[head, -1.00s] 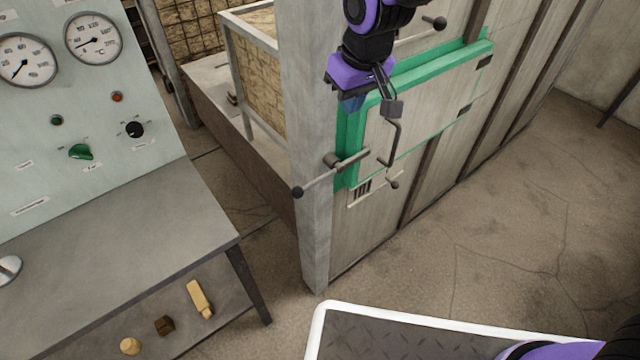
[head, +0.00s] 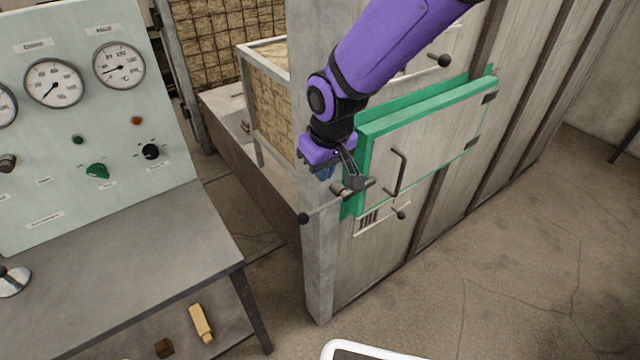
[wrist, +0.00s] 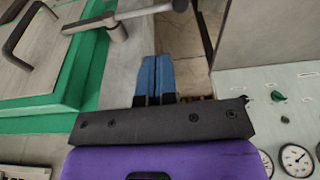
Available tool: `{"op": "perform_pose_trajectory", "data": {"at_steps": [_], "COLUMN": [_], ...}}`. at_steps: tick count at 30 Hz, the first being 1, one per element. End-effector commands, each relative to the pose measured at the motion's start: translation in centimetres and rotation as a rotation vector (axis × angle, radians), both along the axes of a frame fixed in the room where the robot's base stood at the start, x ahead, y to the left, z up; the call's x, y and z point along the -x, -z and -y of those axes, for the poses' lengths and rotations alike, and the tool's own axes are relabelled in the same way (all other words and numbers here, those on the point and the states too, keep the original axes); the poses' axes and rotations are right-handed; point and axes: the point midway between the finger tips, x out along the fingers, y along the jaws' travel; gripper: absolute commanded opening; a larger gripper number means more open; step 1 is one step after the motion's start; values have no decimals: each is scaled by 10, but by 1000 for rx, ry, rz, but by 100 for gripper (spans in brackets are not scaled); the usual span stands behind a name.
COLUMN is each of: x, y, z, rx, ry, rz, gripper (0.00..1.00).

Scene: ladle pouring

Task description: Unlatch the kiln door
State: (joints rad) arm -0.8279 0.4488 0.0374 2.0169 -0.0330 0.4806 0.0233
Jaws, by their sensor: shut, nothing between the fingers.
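The kiln door (head: 440,128) is a pale panel with a green frame and a dark bar handle (head: 398,172); it looks closed. The latch lever (head: 322,212) lies across the door's left edge, with a black ball at its lower left end. My gripper (head: 326,174) is just above the lever, its purple body and wrist hiding part of the latch pivot. In the wrist view the blue fingers (wrist: 155,76) are together with nothing between them. The latch lever (wrist: 145,12) lies beyond the fingertips there, apparently apart from them. The door frame (wrist: 65,98) is at left.
A control panel (head: 95,140) with gauges and knobs stands at left above a grey table (head: 120,255). A grey post (head: 318,265) stands beside the door. Another ball-ended lever (head: 440,61) is above the door. The floor at right (head: 510,250) is clear.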

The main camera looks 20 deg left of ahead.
Motion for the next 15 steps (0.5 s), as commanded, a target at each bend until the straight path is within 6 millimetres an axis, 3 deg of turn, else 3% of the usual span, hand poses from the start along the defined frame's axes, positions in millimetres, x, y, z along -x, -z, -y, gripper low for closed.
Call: {"op": "perform_pose_trajectory", "data": {"at_steps": [15], "x": [-11], "y": [91], "z": [-13], "rx": [2], "ry": [1], "rz": [-2], "gripper": [0]}}
